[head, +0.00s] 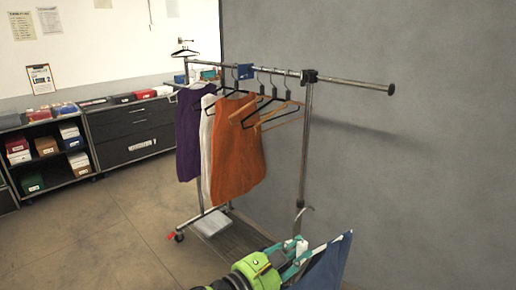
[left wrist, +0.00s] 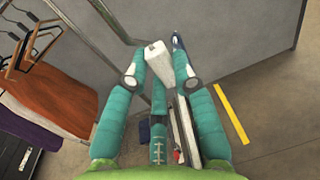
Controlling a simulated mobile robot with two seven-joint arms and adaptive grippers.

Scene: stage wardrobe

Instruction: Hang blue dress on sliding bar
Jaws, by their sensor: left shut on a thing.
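My left gripper (head: 296,250) is at the bottom of the head view, in front of and below the rack. It is shut on the hanger of the blue dress (head: 330,266), which hangs at its right side, partly cut off by the frame. The hanger's hook (head: 304,212) rises above the gripper, apart from the bar. In the left wrist view a white block (left wrist: 158,60) sits between the teal fingers (left wrist: 162,74), with a dark blue strip beside it. The sliding bar (head: 352,82) sticks out to the right of the rack's upright, bare. My right gripper is not in view.
The rack rail (head: 272,69) carries a purple garment (head: 188,140), a white one (head: 206,150), an orange one (head: 238,155) and several empty hangers. A grey wall (head: 430,150) stands close behind the bar. Shelves and drawers (head: 130,130) stand at the left. A yellow floor strip (left wrist: 231,112) shows.

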